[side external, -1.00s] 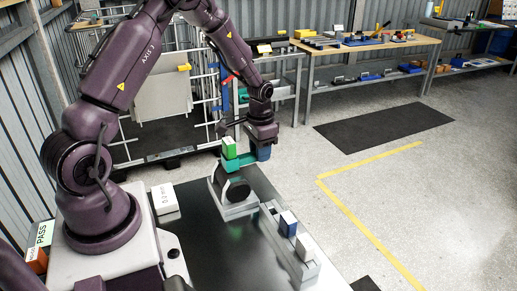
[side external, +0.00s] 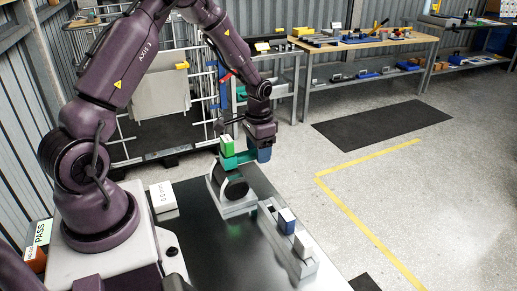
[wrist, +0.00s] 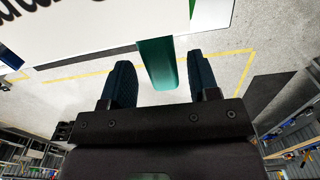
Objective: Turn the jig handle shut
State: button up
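The jig stands on the dark bench, with a pale grey base (side external: 232,208) and a black round drum (side external: 235,188). Its teal handle (side external: 240,160) lies roughly level across the top of the drum. A green block with a white part (side external: 227,146) shows at the handle's left end. In the wrist view the teal handle (wrist: 158,65) lies between my two dark blue fingers, with a visible gap at least on the right.
A grey rail holder (side external: 290,243) with a blue block (side external: 286,220) and a white block (side external: 303,243) stands right of the jig. A white labelled box (side external: 163,196) lies at left. The bench front is clear. A white lettered surface (wrist: 75,25) fills the wrist view's upper left.

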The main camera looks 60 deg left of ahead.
notch_tip(320, 180, up, 13)
dwell(0.6)
jog(key=s+d+r+t, duration=0.2)
jog(key=s+d+r, duration=0.4)
jog(key=s+d, duration=0.2)
jog(key=s+d+r+t, duration=0.3)
jog(key=s+d+r, duration=0.3)
jog(key=s+d, duration=0.2)
jog(key=shift+s+d+r+t, duration=0.3)
jog(key=shift+s, duration=0.65)
